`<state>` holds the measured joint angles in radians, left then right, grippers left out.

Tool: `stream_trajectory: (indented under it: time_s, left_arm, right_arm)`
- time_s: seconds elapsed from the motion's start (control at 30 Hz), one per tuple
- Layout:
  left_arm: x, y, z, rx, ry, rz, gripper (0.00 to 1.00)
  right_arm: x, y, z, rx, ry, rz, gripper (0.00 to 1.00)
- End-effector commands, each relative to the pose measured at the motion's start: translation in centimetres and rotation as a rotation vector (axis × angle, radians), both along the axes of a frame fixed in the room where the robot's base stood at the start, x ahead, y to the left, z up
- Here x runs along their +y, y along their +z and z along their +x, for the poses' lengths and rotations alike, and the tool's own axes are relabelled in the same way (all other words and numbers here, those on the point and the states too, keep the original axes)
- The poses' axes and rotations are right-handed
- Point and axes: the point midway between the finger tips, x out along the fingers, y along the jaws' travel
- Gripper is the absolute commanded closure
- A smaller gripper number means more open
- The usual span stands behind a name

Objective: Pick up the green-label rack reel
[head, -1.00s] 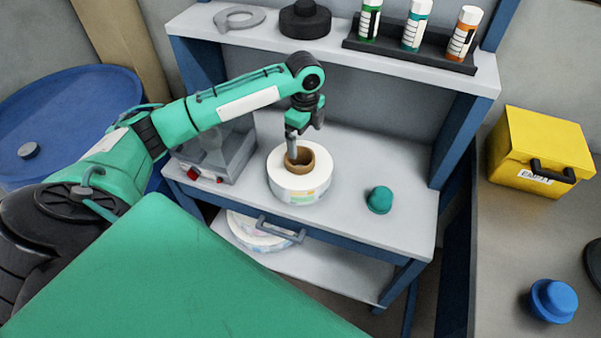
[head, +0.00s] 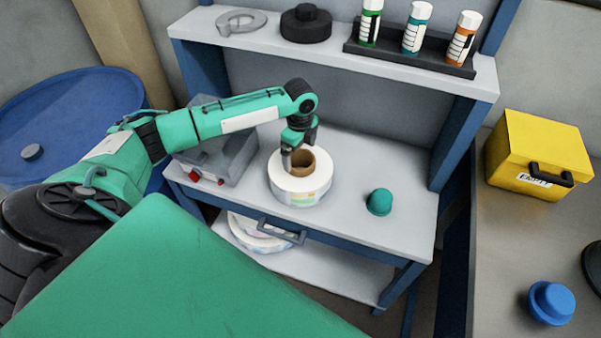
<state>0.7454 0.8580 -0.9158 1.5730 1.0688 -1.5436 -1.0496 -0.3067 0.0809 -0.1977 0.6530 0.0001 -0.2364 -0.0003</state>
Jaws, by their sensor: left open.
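A white reel (head: 300,192) with a brown core (head: 305,166) lies flat on the grey bench top, with a pale patterned label, partly green and yellow, on its front side. My left gripper (head: 299,150) points down over this reel, open, its fingers spread at the core; one finger shows at the core's left edge. I cannot tell whether it touches. More white reels (head: 258,236) lie on the lower shelf, partly hidden by the bench. A green-labelled tube (head: 369,24) stands in the black rack on the upper shelf. My right gripper is not in view.
A teal knob (head: 379,201) sits right of the reel, and a grey device (head: 222,155) with red buttons stands left. The upper shelf (head: 300,55) overhangs behind. A yellow box (head: 538,155) and blue knob (head: 551,303) are at right. The bench's front right is clear.

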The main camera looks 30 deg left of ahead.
Motion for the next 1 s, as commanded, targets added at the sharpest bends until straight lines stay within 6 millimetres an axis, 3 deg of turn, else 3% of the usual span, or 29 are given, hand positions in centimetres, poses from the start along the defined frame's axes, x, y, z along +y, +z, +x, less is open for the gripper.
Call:
stream_trajectory:
  time_s: [0.2,0.5,0.9,0.97,1.0]
  left_arm:
    - [0.0,-3.0,0.2,0.002,0.000,0.000,0.00]
    - [0.0,-3.7,0.2,0.000,-0.001,0.001,0.00]
    - [0.0,-3.6,0.2,0.000,0.000,0.000,0.77]
    - [0.0,-3.6,0.2,0.000,0.000,0.000,0.88]
    - [0.0,-3.3,0.3,-0.004,0.000,-0.001,0.89]
  right_arm:
    - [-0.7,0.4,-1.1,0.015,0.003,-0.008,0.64]
    - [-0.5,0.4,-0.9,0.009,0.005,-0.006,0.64]
    - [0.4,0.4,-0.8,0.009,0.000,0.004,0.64]
    - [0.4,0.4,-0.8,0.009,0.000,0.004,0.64]
    - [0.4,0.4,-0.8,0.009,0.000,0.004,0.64]
